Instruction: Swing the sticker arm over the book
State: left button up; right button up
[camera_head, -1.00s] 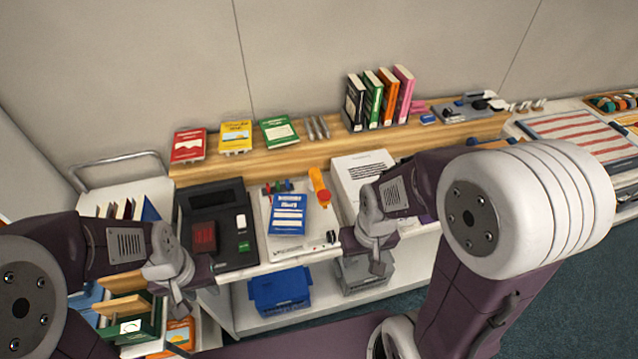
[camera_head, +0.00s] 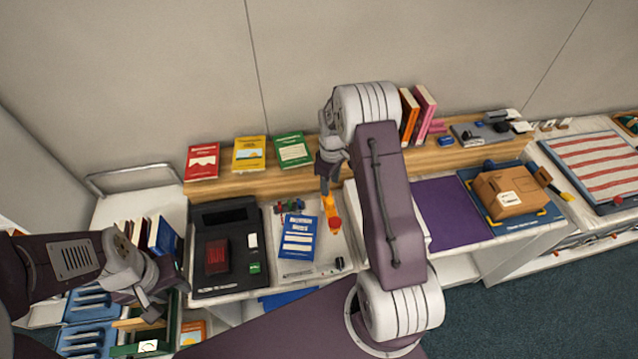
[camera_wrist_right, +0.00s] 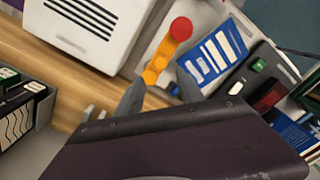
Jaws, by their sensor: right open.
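The blue book (camera_head: 299,240) lies flat on a pale tray (camera_head: 308,268) on the cart; it also shows in the right wrist view (camera_wrist_right: 213,58). The orange sticker arm (camera_head: 328,204) with a red round end (camera_head: 335,223) lies along the book's right side, not over it. In the right wrist view the sticker arm (camera_wrist_right: 160,62) stands beyond my right gripper (camera_wrist_right: 158,93), whose fingers are open and empty, one on each side of its near end. In the head view my right gripper (camera_head: 327,182) is just behind the sticker arm. My left gripper (camera_head: 150,302) hangs at the lower left, its jaws unclear.
A black device (camera_head: 227,250) with a red screen stands left of the book. Red (camera_head: 202,161), yellow (camera_head: 249,153) and green (camera_head: 294,149) books lie on the wooden shelf behind. A cardboard box (camera_head: 510,193) sits at the right. My right forearm covers the area right of the tray.

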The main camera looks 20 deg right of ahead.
aim_at(330, 200)
jog(key=shift+s+r, duration=0.3)
jog(key=shift+s, duration=0.15)
jog(key=shift+s+a, duration=0.1)
jog(key=shift+s, duration=0.2)
jog(key=f+p, duration=0.1)
jog(key=f, duration=0.1)
jog(key=w+f+p, duration=0.1)
jog(key=f, duration=0.2)
jog(key=f+p, duration=0.1)
jog(key=f, duration=0.2)
jog(key=shift+w+f, duration=0.15)
jog(key=shift+f, duration=0.25)
jog(key=shift+s+f, duration=0.1)
jog(key=shift+s, duration=0.25)
jog(key=shift+w, duration=0.15)
jog(key=c, duration=0.3)
jog(key=shift+f, duration=0.1)
grip_shut()
pick_arm(q)
jog(key=r, duration=0.3)
jog(key=shift+s+a+r, duration=0.1)
jog(key=shift+s+r, duration=0.05)
jog(key=shift+s, duration=0.2)
pick_arm(e)
jog(key=shift+w, duration=0.1)
